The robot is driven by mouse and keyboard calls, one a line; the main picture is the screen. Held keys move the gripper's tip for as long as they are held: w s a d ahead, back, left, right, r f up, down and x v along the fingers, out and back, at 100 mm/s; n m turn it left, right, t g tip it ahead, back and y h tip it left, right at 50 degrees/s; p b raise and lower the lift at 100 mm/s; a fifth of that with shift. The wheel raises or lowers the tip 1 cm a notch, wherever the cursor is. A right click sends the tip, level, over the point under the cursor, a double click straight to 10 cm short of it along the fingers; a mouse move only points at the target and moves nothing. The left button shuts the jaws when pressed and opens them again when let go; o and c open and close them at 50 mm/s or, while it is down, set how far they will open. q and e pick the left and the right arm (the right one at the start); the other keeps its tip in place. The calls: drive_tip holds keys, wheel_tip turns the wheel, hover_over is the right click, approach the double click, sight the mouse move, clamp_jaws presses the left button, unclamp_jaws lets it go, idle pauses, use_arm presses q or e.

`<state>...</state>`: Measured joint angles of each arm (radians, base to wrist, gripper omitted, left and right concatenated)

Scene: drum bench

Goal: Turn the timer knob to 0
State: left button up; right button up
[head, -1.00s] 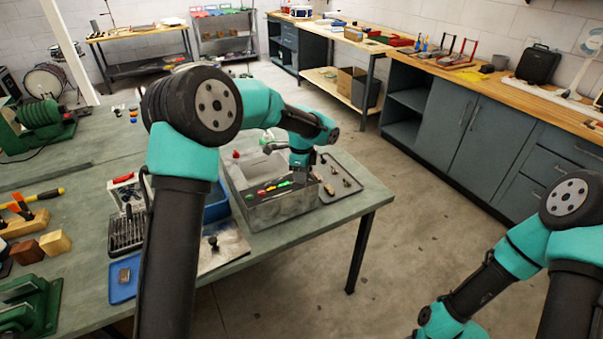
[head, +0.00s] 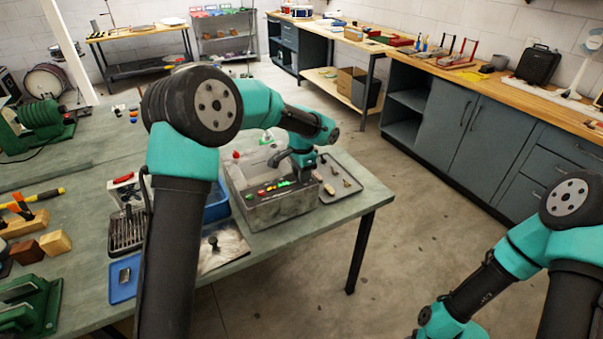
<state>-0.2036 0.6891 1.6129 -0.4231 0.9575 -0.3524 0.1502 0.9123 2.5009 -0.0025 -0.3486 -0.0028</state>
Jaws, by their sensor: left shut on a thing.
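A grey metal machine (head: 283,212) with an open basin stands near the right end of the green bench. Its sloped front panel carries small red, yellow and green controls (head: 268,189). My left gripper (head: 303,178) is at the right end of this panel, pointing down, and is shut on what looks like the timer knob. The gripper hides the knob, so its pointer and scale cannot be read. My right arm shows at the lower right, away from the bench, with its gripper out of view.
A grey tray with small parts (head: 343,182) lies just right of the machine. A blue bin (head: 216,207) and a metal plate (head: 222,247) are at its left. The bench edge is close in front; the floor beyond is clear.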

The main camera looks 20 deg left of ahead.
idle(0.4)
use_arm(q)
drive_tip(key=o, duration=0.9)
drive_tip(key=shift+r, duration=0.1)
wheel_tip(320, 180, up, 17)
drive_tip(key=shift+r, duration=0.15)
idle(0.4)
wheel_tip(320, 180, down, 16)
drive_tip(key=shift+f, duration=0.1)
idle(0.6)
